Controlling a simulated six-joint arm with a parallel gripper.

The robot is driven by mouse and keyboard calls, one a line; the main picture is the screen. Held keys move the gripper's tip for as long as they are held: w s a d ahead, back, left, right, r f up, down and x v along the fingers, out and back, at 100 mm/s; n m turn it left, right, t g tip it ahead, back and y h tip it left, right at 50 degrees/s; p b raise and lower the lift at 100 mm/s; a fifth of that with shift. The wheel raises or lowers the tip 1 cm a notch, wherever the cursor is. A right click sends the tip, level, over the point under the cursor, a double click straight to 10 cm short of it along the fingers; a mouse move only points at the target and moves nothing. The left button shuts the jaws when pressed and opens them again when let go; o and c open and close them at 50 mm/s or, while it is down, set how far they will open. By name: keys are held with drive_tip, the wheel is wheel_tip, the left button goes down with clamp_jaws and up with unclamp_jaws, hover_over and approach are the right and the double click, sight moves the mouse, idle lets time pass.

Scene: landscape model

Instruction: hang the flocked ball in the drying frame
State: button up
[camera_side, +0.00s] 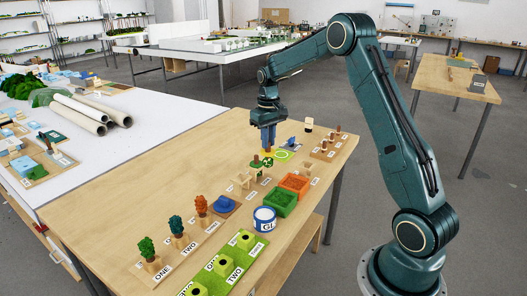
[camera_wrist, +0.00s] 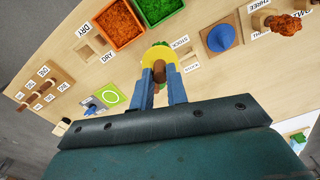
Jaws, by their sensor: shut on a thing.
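My gripper (camera_side: 268,150) points down over the wooden table, its blue fingers closed on a small brown piece (camera_wrist: 159,72). It also shows from above in the wrist view (camera_wrist: 160,98). Yellow material (camera_wrist: 157,53) and a little green show around the brown piece; I cannot tell which part is the flocked ball. In the side view a dark green rounded thing (camera_side: 267,163) is just below the fingertips.
Orange (camera_side: 295,184) and green (camera_side: 280,203) trays stand near the frame, with a white tub (camera_side: 264,219) nearer. A lime mat (camera_side: 284,155) and a peg rack (camera_side: 326,150) lie right of the gripper.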

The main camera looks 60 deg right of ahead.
drive_tip(key=s+d+m, duration=0.1)
drive_tip(key=s+d, duration=0.2)
drive_tip(key=d, duration=0.5)
drive_tip(key=s+d+m, duration=0.1)
drive_tip(key=s+d, duration=0.3)
drive_tip(key=d, duration=0.4)
approach(305, 172)
drive_tip(key=d+r, duration=0.1)
drive_tip(key=w+d+r, duration=0.1)
drive_tip(key=d, duration=0.1)
drive_tip(key=shift+r, duration=0.25)
drive_tip(key=shift+f, duration=0.35)
drive_tip(key=shift+f, duration=2.5)
drive_tip(key=shift+a, duration=0.1)
drive_tip(key=o, duration=0.9)
drive_tip(key=shift+c, duration=0.2)
